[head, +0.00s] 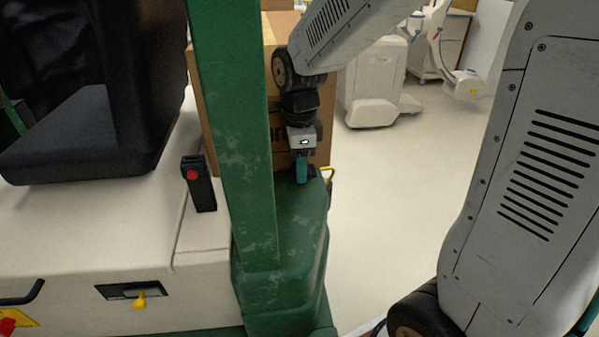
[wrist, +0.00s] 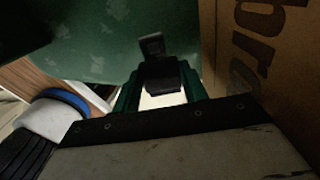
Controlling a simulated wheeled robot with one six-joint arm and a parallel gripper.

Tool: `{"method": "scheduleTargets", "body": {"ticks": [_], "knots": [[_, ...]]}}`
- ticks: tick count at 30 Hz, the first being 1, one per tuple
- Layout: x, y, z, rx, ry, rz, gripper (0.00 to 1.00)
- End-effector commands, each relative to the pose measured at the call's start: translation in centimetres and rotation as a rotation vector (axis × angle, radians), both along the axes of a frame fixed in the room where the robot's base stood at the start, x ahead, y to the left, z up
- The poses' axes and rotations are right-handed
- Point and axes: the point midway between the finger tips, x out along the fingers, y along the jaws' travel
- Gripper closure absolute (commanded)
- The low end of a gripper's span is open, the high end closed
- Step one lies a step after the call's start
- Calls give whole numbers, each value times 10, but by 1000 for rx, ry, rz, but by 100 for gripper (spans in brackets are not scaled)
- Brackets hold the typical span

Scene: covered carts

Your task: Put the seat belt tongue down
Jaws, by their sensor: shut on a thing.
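My gripper (head: 303,172) points down just above the green rounded housing (head: 290,220) at the foot of the green post. In the wrist view, its two green fingers are shut on the seat belt tongue (wrist: 163,80), a black body with a dark flat plate (wrist: 152,45) pointing away from the fingers. In the head view the tongue is mostly hidden by the fingers. I cannot tell whether it touches the housing. A black buckle with a red button (head: 198,183) stands left of the post, beside the black seat (head: 90,130).
The green post (head: 232,120) rises close to the left of my gripper. A cardboard box (head: 210,110) stands close behind it and on the right in the wrist view (wrist: 255,60).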

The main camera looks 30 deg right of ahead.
Motion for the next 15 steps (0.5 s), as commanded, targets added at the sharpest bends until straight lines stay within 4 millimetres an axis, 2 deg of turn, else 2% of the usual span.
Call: {"method": "scheduleTargets", "body": {"ticks": [3, 6, 15], "knots": [[0, 0, -19, -1, 4, 0, 81], [0, 0, -27, 0, 3, 0, 81], [0, 0, -28, 0, 1, 0, 81]]}}
